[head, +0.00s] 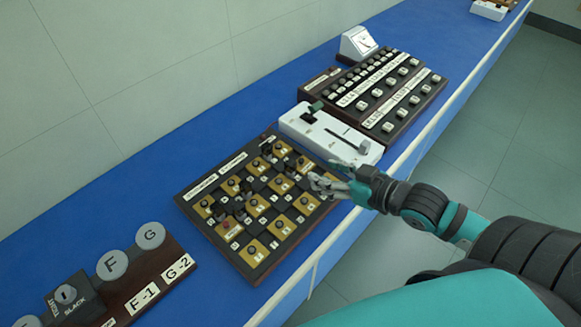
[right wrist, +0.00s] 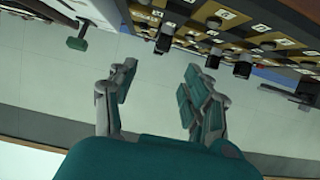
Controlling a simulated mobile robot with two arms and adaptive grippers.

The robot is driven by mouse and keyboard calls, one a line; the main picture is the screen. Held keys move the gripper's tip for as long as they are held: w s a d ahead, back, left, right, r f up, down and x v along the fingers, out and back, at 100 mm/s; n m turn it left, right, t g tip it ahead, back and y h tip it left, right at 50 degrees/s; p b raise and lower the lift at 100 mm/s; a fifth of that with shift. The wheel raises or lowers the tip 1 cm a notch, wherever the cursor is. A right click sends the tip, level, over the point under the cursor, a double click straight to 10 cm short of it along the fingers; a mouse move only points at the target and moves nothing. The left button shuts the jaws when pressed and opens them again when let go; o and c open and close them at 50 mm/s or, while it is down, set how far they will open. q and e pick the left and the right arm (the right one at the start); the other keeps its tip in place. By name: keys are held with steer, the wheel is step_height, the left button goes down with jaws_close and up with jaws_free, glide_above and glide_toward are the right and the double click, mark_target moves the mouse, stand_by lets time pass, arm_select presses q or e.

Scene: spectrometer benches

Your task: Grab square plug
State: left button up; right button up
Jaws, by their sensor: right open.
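A dark board (head: 262,268) with gold and black squares lies on the blue bench, with several small dark plugs and knobs standing on it. One dark plug (head: 246,186) is near the board's middle. I cannot tell which one is the square plug. My right gripper (head: 326,180) is open and empty over the board's right edge. In the right wrist view my right gripper (right wrist: 163,85) has its fingers spread apart with nothing between them. A dark blocky plug (right wrist: 243,67) and another plug (right wrist: 163,43) stick out from the board at the top, beyond the fingertips. My left gripper is not in view.
A white box (head: 330,133) with a green-handled lever stands right behind the board. Beyond it is a dark panel (head: 375,92) with rows of white-labelled knobs and a white meter (head: 357,43). A brown panel (head: 148,268) with round discs lies at lower left. Blue bench surface lies bare between the panels.

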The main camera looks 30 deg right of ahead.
mark_target(293, 164)
steer(key=x, duration=0.6)
steer(key=shift+w+a+f, duration=0.1)
steer(key=shift+w+a, duration=0.05)
steer(key=shift+w, duration=0.2)
steer(key=shift+p+x, duration=0.85)
steer(key=shift+x, duration=1.85)
steer(key=shift+s+a+f, duration=0.1)
steer(key=shift+s+a, duration=0.1)
steer(key=shift+c, duration=0.8)
jaws_close()
